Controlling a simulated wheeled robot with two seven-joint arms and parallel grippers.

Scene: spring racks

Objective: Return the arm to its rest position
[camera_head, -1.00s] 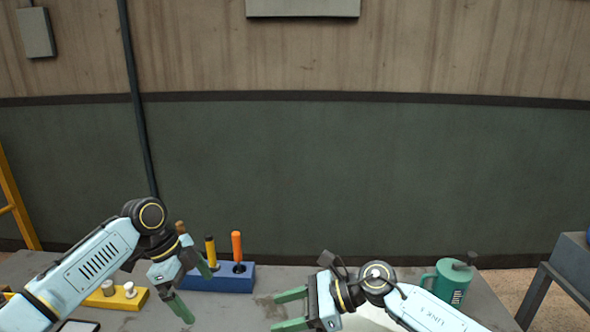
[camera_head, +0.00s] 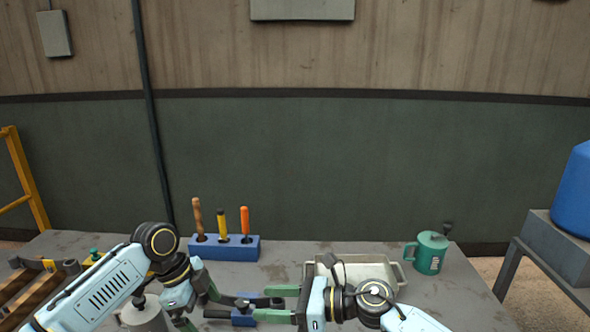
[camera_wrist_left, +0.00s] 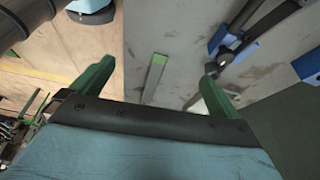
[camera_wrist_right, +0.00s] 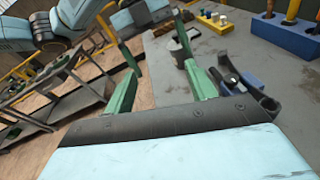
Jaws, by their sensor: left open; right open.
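My left gripper (camera_head: 196,304) is at the lower left of the head view, its green fingers apart. My right gripper (camera_head: 262,303) is at the lower middle, fingers pointing left, spread and empty. Both arms are bent above the grey table (camera_head: 330,248). The left wrist view shows the left fingers (camera_wrist_left: 158,70) wide apart, with a pale green-tipped bar (camera_wrist_left: 154,78) seen between them. The right wrist view shows the right fingers (camera_wrist_right: 158,60) apart with nothing gripped. A small blue-and-black object (camera_head: 243,317) lies behind the fingers in the head view, partly hidden.
A blue rack (camera_head: 225,252) with upright handled tools stands at the back. A pale tray (camera_head: 394,264) is partly behind my right arm, beside a green mug (camera_head: 428,252). Brown bars (camera_head: 35,290) are at left. A blue container (camera_head: 573,190) stands at right.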

